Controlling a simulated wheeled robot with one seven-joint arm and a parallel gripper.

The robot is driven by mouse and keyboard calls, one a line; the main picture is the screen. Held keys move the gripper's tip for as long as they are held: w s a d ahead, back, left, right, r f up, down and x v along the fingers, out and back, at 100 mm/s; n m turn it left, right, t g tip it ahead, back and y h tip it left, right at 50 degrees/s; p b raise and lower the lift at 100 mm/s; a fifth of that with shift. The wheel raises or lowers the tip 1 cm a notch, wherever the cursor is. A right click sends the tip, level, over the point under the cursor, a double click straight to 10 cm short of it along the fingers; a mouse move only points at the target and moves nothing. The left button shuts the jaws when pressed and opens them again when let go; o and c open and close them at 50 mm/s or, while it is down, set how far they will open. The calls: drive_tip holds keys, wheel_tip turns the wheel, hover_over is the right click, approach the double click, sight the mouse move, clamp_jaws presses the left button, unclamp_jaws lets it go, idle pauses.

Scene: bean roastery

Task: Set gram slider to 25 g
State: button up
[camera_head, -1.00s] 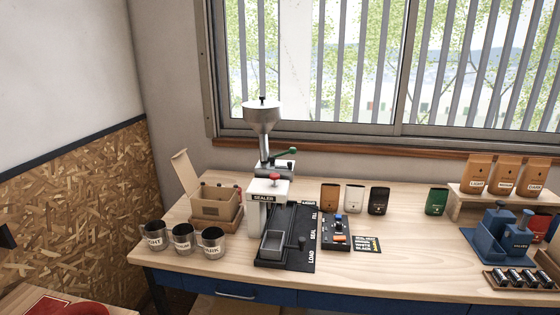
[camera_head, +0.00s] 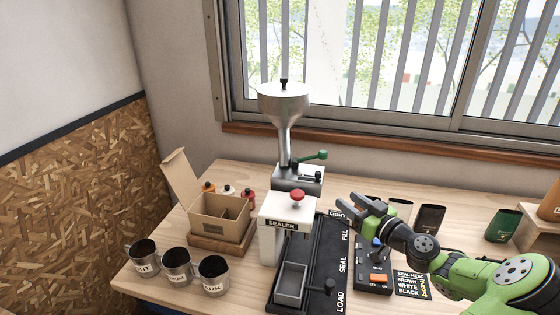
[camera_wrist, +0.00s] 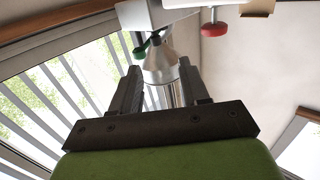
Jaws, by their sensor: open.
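My gripper (camera_head: 354,214) is open and empty. It hangs above the dark heat box (camera_head: 374,270), pointing left toward the sealer and the doser. In the wrist view its two dark fingers (camera_wrist: 160,88) stand apart, with the silver funnel (camera_wrist: 163,62) seen beyond the gap. The doser (camera_head: 297,178) is a grey block under the steel hopper (camera_head: 284,100), with a green lever (camera_head: 315,155) on its right. A small black knob (camera_head: 318,176) sits on the doser's front. I cannot read a gram scale or tell the slider's setting. My gripper touches nothing visible.
The white sealer (camera_head: 287,212) with a red knob (camera_head: 297,195) stands left of my gripper, over a black track with a grey tray (camera_head: 291,284). Labelled cups (camera_head: 178,266) and an open carton (camera_head: 222,215) are farther left. Pouches (camera_head: 430,217) stand behind my arm.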

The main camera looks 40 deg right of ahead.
sight(318, 172)
drive_tip(key=w, duration=0.5)
drive_tip(key=w+d+p, duration=0.1)
drive_tip(key=w, duration=0.4)
drive_tip(key=w+d+p, duration=0.1)
drive_tip(key=w, duration=0.4)
drive_tip(key=shift+d+r, duration=0.15)
drive_tip(key=shift+r, duration=0.15)
drive_tip(key=shift+s, duration=0.1)
drive_tip(key=shift+c, duration=0.4)
clamp_jaws()
drive_tip(key=shift+r, duration=0.1)
